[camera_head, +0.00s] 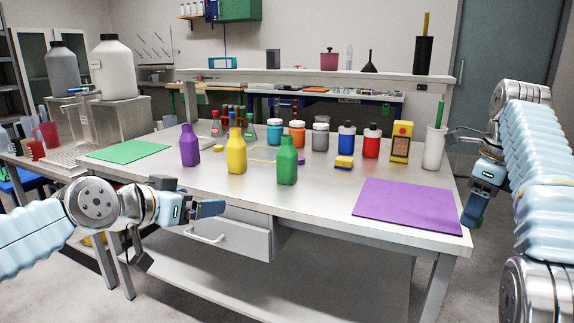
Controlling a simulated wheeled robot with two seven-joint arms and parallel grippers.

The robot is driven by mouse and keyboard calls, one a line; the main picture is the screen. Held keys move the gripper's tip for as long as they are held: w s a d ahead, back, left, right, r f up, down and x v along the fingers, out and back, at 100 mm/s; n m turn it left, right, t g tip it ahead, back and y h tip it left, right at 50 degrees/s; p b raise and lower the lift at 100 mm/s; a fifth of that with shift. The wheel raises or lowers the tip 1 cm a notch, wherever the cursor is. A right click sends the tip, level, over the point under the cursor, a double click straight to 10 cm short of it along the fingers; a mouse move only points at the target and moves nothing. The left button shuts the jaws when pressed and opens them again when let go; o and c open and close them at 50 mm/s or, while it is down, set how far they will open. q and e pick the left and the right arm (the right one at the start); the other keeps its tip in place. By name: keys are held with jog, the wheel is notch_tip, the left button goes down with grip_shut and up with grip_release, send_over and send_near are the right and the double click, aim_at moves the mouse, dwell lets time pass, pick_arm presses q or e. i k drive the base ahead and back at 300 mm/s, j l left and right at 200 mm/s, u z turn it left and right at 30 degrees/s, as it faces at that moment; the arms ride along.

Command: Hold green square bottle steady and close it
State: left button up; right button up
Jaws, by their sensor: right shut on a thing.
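The green square bottle (287,162) stands upright near the front middle of the table, its narrow neck upward. I cannot tell whether a cap sits on it. My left gripper (210,208) is in front of the table's front edge, left of and apart from the bottle, pointing right. Its fingers overlap, so its opening is unclear. My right gripper (473,209) hangs at the table's right end, pointing down, far from the bottle.
Yellow (237,154) and purple (190,147) bottles stand left of the green one. A purple mat (408,205) lies at front right, a green mat (130,151) at left. Clear table surrounds the green bottle's front.

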aim_at(287, 154)
jog(key=i+l, duration=0.3)
jog(key=i, duration=0.15)
jog(key=i+l, duration=0.3)
jog(key=i, duration=0.15)
